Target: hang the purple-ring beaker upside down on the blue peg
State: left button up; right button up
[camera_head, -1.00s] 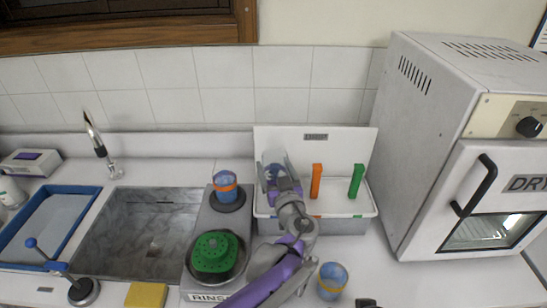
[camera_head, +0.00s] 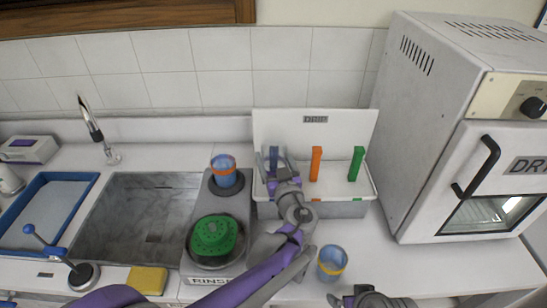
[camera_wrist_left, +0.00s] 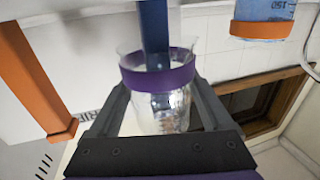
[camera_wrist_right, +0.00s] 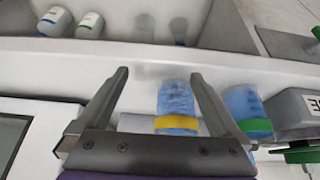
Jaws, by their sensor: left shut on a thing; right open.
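The clear purple-ring beaker (camera_wrist_left: 158,76) is upside down in the left wrist view, which shows the scene inverted. The blue peg (camera_wrist_left: 153,25) runs through its mouth, and its end shows inside the glass. My left gripper (camera_wrist_left: 160,100) is shut on the beaker's sides. In the head view my left gripper (camera_head: 279,180) is at the left part of the drip rack (camera_head: 345,208), by the blue peg (camera_head: 273,158); the beaker is hard to make out there. My right gripper (camera_wrist_right: 158,95) is open and empty; in the head view it shows at the bottom edge (camera_head: 370,297).
An orange peg (camera_head: 316,163) and a green peg (camera_head: 356,164) stand right of the blue one. A yellow-ring beaker (camera_head: 332,262) stands on the counter before the rack. An orange-ring beaker (camera_head: 223,170) stands left. The drying oven (camera_head: 420,130) is right.

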pick_arm(q)
jog(key=shift+f, duration=0.45)
dwell(0.3)
jog(key=o, duration=1.2)
jog(key=shift+c, duration=0.2)
